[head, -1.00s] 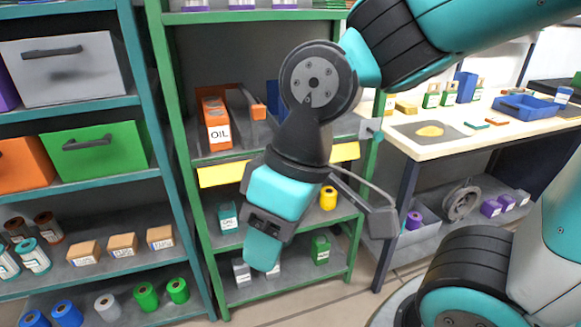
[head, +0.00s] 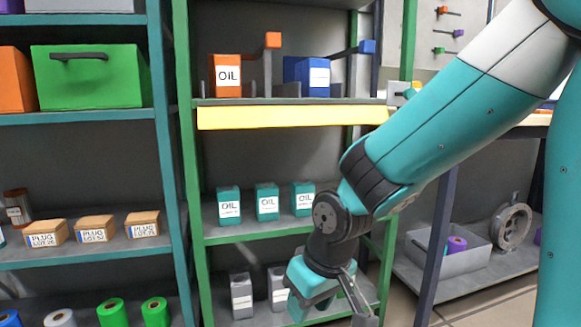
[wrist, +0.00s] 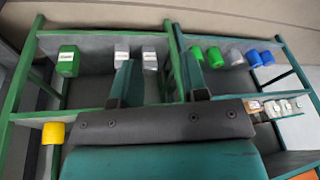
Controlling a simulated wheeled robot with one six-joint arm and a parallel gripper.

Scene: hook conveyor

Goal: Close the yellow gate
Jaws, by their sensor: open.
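The yellow gate (head: 290,117) is a long flat bar across the front of the green rack, along the front edge of the shelf with the orange and blue oil boxes. Its face is fully visible in the head view. My gripper (head: 335,312) is well below the gate, in front of the lower shelves and pointing down. In the wrist view, my gripper's two fingers (wrist: 157,82) are apart with nothing between them.
An orange oil box (head: 226,76) and a blue box (head: 308,76) stand behind the gate. Several teal oil boxes (head: 267,202) stand on the shelf below. A teal rack (head: 165,170) is at left, a bench at right. My arm crosses the right side.

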